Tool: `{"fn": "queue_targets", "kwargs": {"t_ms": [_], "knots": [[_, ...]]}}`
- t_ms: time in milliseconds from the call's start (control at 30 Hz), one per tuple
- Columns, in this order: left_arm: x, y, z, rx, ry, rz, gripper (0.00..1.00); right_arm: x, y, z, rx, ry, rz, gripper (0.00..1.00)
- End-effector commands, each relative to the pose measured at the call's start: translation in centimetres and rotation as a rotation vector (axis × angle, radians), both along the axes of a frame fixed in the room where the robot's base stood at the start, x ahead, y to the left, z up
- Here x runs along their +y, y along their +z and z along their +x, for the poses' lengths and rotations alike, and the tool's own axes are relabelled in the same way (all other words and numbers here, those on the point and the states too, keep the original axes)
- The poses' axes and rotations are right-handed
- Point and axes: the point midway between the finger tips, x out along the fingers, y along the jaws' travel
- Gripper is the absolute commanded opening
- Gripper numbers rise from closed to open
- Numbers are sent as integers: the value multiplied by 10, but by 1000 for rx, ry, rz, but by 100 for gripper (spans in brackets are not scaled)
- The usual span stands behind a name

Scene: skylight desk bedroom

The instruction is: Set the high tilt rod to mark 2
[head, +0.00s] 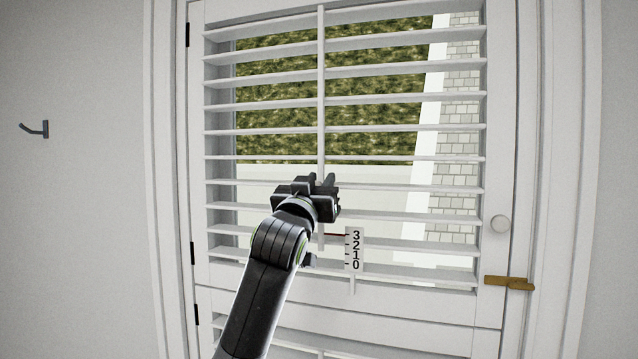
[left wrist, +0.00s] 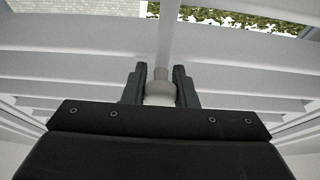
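The white tilt rod (head: 321,85) runs upright down the middle of the louvred shutter. Its lower end shows below my left gripper (head: 322,182). A white scale plate (head: 355,249) marked 3, 2, 1, 0 from top to bottom stands to the right of the rod's lower end. A thin red pointer line (head: 336,234) lies level with mark 3. In the left wrist view, the two fingers of my left gripper (left wrist: 160,82) stand either side of a pale round knob (left wrist: 160,94) on the rod, with no clear gap. My right gripper is out of view.
White slats (head: 270,131) lie close behind the gripper, tilted open with grass and paving visible through them. A wall hook (head: 36,129) is far left.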

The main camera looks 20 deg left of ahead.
Motion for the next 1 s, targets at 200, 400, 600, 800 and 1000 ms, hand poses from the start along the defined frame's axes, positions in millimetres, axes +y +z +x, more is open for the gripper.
{"fn": "queue_targets", "kwargs": {"t_ms": [200,400,600,800,1000], "knots": [[0,0,0,0,0,-1,0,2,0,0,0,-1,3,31],[0,-10,0,0,0,-1,0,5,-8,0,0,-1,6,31],[0,-21,0,-1,-1,-1,0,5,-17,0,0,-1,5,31],[0,-20,0,-1,-1,-1,0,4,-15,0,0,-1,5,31],[0,-20,0,0,0,-1,46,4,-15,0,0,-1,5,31]]}}
